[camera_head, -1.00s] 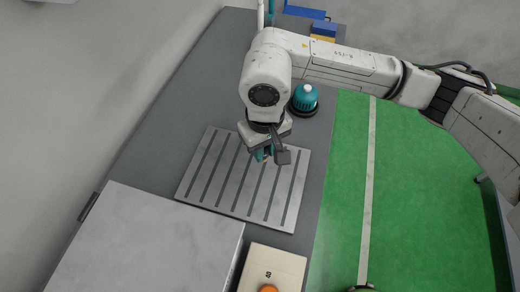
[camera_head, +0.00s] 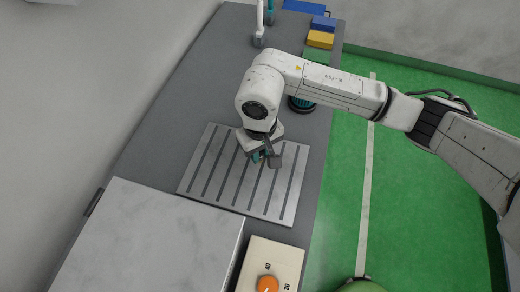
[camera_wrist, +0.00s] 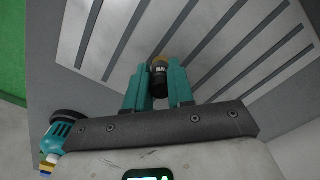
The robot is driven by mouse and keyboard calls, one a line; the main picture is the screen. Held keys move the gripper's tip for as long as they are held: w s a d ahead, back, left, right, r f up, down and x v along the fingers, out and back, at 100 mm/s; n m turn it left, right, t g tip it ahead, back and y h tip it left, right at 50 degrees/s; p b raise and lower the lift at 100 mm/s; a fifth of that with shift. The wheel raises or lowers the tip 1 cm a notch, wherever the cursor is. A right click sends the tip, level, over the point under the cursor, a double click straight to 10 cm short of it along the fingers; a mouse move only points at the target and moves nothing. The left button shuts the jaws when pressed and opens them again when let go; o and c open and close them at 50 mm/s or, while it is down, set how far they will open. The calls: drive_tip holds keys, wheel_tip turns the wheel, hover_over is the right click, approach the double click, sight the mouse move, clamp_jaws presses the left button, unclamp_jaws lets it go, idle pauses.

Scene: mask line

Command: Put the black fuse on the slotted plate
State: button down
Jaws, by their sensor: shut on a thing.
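My gripper (camera_head: 262,157) is over the slotted plate (camera_head: 228,191), a light grey plate with dark parallel slots on the bench. In the wrist view its teal fingers (camera_wrist: 159,88) are shut on the black fuse (camera_wrist: 159,80), a dark cylinder with a tan end and a pale marking. The fuse's end points toward the slotted plate, which also shows in the wrist view (camera_wrist: 106,42). I cannot tell whether the fuse touches the plate. In the head view the fuse is too small and hidden to make out.
A teal-and-black round device (camera_head: 301,104) stands on the grey bench (camera_head: 190,100) behind my arm. Yellow (camera_head: 320,39) and blue (camera_head: 323,24) blocks lie at the far right end. A pale box with an orange knob (camera_head: 268,284) is in front. A white-grey slab (camera_head: 150,240) is at the left.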

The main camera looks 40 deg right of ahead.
drive_tip(key=c, duration=1)
unclamp_jaws()
wheel_tip(320, 180, up, 12)
drive_tip(key=b, duration=0.2)
drive_tip(key=shift+r+b, duration=0.15)
drive_tip(key=shift+b, duration=0.15)
